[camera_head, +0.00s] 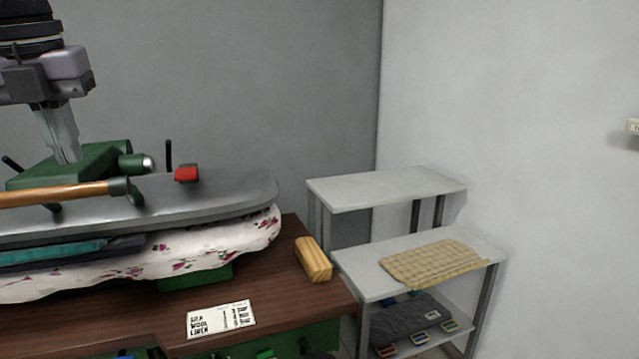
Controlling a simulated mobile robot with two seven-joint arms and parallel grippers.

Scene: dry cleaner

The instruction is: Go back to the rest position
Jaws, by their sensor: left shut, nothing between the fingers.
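My left gripper (69,158) comes in from the upper left, pointing down. Its pale fingers are together with nothing visible between them. The fingertips are at the green top (84,165) of the pressing machine; I cannot tell whether they touch it. The press has a wooden handle (62,193), a grey upper plate (225,195) and a small red block (187,174). My right gripper is not in view.
Below the plate lies a floral padded board (235,235) on a brown table (280,270). A wooden block (313,260) and a white label card (221,319) lie there. A white shelf unit (355,272) on the right holds a folded checked cloth (432,263) and grey fabric (405,318).

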